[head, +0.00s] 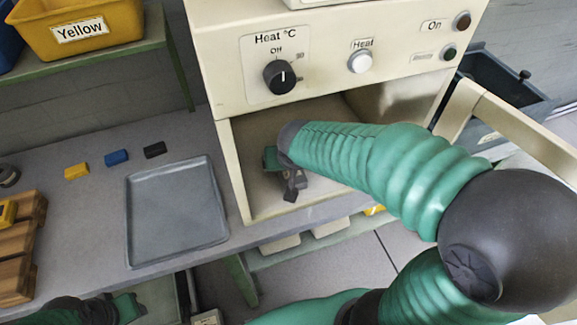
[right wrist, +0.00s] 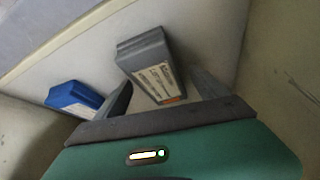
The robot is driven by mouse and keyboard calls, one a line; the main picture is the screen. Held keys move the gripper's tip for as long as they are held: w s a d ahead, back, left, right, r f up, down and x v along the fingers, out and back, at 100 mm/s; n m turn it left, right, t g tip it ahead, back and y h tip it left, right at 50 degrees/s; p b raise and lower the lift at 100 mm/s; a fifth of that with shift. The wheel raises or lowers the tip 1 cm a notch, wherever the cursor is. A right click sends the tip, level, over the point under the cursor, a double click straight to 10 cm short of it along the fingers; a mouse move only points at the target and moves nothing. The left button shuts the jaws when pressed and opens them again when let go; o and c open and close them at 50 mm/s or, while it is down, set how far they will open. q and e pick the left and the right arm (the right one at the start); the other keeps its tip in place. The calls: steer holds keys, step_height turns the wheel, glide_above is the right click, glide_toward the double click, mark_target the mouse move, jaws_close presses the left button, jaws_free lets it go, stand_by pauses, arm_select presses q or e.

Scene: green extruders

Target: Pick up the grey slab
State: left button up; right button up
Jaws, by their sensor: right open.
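The grey slab (right wrist: 150,65) lies on the pale floor of the heater compartment in the right wrist view, with a printed label on its side. My right gripper (right wrist: 165,92) is open, its dark fingers on either side of the slab's near part. I cannot tell whether they touch it. In the head view my right gripper (head: 290,188) is inside the heater (head: 238,165), and the slab cannot be made out there. My left gripper (head: 128,307) is partly visible at the lower left edge; its fingers are unclear.
A blue slab (right wrist: 75,97) lies just left of the gripper in the compartment. Compartment walls are close on both sides. Outside, a grey tray (head: 177,212) lies on the bench, with yellow (head: 76,171), blue (head: 116,157) and black (head: 154,150) blocks behind it.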

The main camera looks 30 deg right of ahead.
steer(key=shift+a, duration=0.2)
steer(key=shift+c, duration=0.6)
steer(key=c, duration=1.6)
